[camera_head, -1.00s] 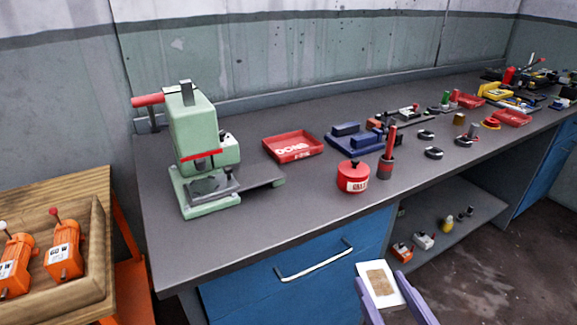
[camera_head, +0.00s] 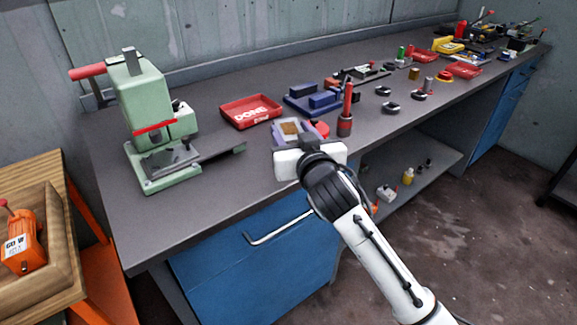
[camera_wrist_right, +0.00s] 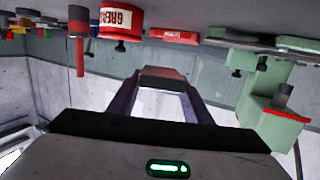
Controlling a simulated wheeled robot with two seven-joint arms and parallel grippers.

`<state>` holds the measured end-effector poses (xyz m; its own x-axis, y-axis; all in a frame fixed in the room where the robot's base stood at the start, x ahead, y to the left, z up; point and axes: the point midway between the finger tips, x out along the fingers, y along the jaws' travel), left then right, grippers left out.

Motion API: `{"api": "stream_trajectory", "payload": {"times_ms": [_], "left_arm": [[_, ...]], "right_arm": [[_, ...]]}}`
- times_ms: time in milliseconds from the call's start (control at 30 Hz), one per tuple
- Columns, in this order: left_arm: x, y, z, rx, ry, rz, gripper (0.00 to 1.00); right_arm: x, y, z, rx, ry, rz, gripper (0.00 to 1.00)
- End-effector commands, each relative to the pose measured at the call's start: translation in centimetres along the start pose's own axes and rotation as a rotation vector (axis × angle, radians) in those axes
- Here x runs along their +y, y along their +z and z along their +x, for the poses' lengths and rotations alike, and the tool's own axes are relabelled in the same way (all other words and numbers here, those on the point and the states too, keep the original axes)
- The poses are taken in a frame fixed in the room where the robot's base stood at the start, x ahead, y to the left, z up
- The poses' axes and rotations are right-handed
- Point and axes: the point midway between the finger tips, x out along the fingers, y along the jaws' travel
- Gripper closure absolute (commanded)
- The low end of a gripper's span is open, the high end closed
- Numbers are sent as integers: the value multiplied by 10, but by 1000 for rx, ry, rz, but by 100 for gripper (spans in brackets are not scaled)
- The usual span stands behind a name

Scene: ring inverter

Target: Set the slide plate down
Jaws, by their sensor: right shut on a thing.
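The slide plate (camera_head: 289,128), a small white plate with a brown patch, is between the purple fingers of my right gripper (camera_head: 291,124). The gripper is shut on it at the bench's front edge, beside the red grease pot (camera_head: 321,128), which it partly hides. In the right wrist view the pale plate (camera_wrist_right: 162,105) lies between the two fingers (camera_wrist_right: 162,86). I cannot tell whether the plate touches the bench. The grey bench top (camera_head: 218,186) has bare room left of the gripper. My left gripper is not in view.
A green press (camera_head: 140,95) stands at left, its grey arm reaching toward the gripper. A red tray (camera_head: 250,111) and a blue fixture (camera_head: 315,100) lie behind. A red-handled tool (camera_head: 346,112) stands close right of the gripper. A drawer handle (camera_head: 278,230) juts out below.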

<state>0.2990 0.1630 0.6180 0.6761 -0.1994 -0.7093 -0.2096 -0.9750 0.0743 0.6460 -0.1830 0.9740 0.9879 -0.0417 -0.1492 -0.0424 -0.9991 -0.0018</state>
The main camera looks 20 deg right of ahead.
Motion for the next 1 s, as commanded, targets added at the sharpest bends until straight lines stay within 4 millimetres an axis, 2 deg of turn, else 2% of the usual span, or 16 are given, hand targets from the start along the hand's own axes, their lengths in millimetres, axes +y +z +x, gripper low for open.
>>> {"api": "stream_trajectory", "payload": {"times_ms": [100,433,633,867,1000], "left_arm": [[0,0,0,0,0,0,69],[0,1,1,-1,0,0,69],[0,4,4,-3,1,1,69],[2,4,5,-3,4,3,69],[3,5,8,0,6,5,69]], "right_arm": [[0,-8,4,5,1,-1,96],[0,-5,5,5,2,-2,96],[0,26,9,2,2,-3,96],[0,47,12,5,1,-2,96],[0,69,16,3,2,-3,96]]}}
